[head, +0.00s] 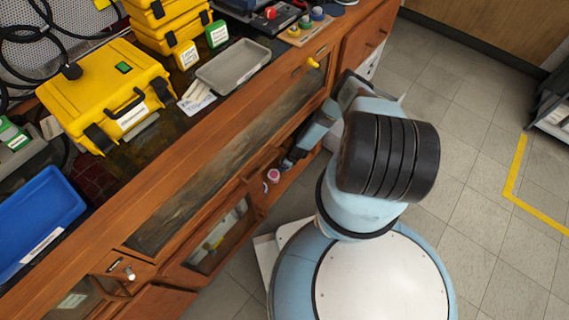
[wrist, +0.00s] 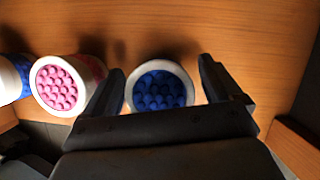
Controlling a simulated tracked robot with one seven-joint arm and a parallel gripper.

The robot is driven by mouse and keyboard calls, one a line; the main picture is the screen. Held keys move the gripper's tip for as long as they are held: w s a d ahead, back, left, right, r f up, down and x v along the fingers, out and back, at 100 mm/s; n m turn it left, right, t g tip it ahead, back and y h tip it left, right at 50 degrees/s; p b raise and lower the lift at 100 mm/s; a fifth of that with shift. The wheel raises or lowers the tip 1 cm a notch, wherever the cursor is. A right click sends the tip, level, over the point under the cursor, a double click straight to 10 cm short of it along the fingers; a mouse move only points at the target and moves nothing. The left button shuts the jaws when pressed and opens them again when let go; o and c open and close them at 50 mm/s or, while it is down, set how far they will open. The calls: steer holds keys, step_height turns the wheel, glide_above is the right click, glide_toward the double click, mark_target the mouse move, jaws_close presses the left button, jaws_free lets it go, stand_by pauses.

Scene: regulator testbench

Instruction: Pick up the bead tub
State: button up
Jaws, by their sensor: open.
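A white tub of blue beads (wrist: 160,88) shows between the two fingers in the wrist view. Its near edge is hidden by my gripper body. My gripper (wrist: 162,66) is open, with one finger on each side of this tub; I cannot tell whether either touches it. A tub of pink beads (wrist: 62,84) is to its left, outside the left finger. Another white tub with blue beads (wrist: 12,78) is cut off at the far left edge. In the head view the pink tub (head: 273,176) shows at the cabinet opening beside my gripper (head: 287,165); the blue tubs are hidden there.
The tubs rest on a wooden surface (wrist: 240,30) of the cabinet (head: 220,140). The bench above holds a yellow case (head: 105,90), grey tray (head: 233,66) and blue bin (head: 38,222).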

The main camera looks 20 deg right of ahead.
steer(key=c, duration=1.1)
steer(key=shift+s, duration=0.15)
